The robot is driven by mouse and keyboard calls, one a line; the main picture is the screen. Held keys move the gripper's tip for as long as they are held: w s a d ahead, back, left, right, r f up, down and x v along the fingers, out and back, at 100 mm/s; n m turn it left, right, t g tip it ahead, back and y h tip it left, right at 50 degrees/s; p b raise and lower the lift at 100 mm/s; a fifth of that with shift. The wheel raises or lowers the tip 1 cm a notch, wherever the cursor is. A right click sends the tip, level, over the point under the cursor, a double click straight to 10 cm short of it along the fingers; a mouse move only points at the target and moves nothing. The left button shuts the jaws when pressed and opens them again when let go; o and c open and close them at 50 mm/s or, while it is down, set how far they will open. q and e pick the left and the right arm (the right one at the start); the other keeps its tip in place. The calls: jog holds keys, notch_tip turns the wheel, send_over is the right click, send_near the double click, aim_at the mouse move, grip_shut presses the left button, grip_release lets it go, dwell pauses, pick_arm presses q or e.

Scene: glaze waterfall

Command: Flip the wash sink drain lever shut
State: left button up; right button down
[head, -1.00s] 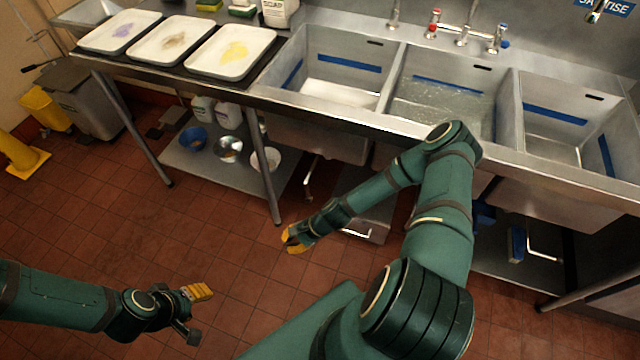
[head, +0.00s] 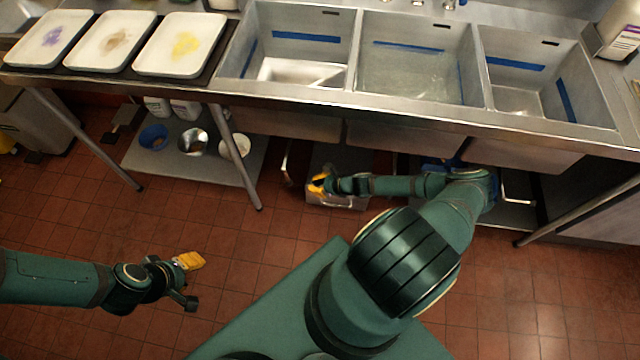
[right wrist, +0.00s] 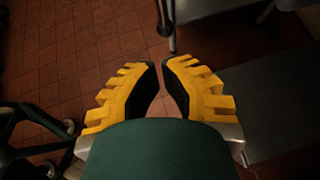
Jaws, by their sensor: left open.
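In the head view, the wash sink appears to be the left basin (head: 330,50), though I see no label for it. A thin metal lever (head: 286,165) hangs down beneath it. My right gripper (head: 318,184) is just right of and slightly below this lever, apart from it in the picture. In the right wrist view its yellow fingers (right wrist: 161,68) have their tips almost together with nothing between them. I cannot identify the lever surely in that view. My left gripper (head: 192,281) is open and empty over the floor at lower left.
The middle basin (head: 415,70) holds water. A metal box (head: 340,202) sits under the sinks beside my right gripper. A table leg (head: 236,160) and low shelf (head: 180,170) stand to the left. Another lever (head: 512,185) is under the right basin. Open floor lies in front.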

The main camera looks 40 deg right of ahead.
pick_arm(q)
jog(key=shift+s+f+b, duration=0.2)
jog(key=shift+f+b, duration=0.4)
jog(key=shift+f, duration=0.1)
pick_arm(e)
jog(key=w+r+x, duration=0.1)
jog(key=x, duration=0.7)
jog(key=shift+w+a, duration=0.25)
jog(key=shift+a, duration=0.2)
